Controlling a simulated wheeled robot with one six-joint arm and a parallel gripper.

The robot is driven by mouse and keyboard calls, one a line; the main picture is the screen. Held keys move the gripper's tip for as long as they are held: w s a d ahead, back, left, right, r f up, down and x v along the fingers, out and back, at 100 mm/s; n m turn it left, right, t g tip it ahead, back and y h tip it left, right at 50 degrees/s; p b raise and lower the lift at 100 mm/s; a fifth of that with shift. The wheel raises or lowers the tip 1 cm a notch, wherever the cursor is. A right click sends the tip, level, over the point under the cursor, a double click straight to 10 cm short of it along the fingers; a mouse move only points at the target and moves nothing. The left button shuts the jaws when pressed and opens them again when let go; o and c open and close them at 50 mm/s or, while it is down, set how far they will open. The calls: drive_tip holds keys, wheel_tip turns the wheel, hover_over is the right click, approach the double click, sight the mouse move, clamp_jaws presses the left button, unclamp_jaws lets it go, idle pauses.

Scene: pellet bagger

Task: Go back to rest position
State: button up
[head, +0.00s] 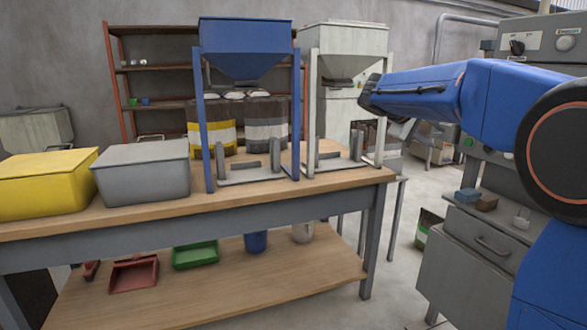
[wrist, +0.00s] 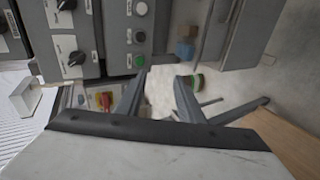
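My gripper (wrist: 159,82) shows in the wrist view with its two dark fingers apart and nothing between them. Floor and a small green-ended object lie beyond the gap. In the head view my blue arm reaches in from the right, its end raised beside the white hopper stand. There the gripper is mostly hidden behind my arm. It touches nothing that I can see.
The workbench (head: 340,187) holds a blue hopper (head: 245,45), a white hopper (head: 345,40), a yellow bin (head: 45,190) and a grey bin (head: 145,175). A control panel (wrist: 140,30) with knobs and buttons stands in the wrist view. Open floor lies between bench and cabinet (head: 470,270).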

drive_tip(key=s+a+f+m+y, duration=0.1)
drive_tip(key=s+a+f+y, duration=0.2)
drive_tip(key=s+f, duration=0.6)
drive_tip(key=s+a+f+m+y, duration=0.1)
drive_tip(key=s+a+f+y, duration=0.3)
drive_tip(key=s+f, duration=0.5)
drive_tip(key=s+a+f+m+y, duration=0.2)
drive_tip(key=s+f, duration=0.8)
drive_tip(key=s, duration=1.6)
drive_tip(key=a+y, duration=0.2)
drive_tip(key=a, duration=0.1)
drive_tip(key=shift+s+a, duration=0.25)
drive_tip(key=shift+s, duration=0.05)
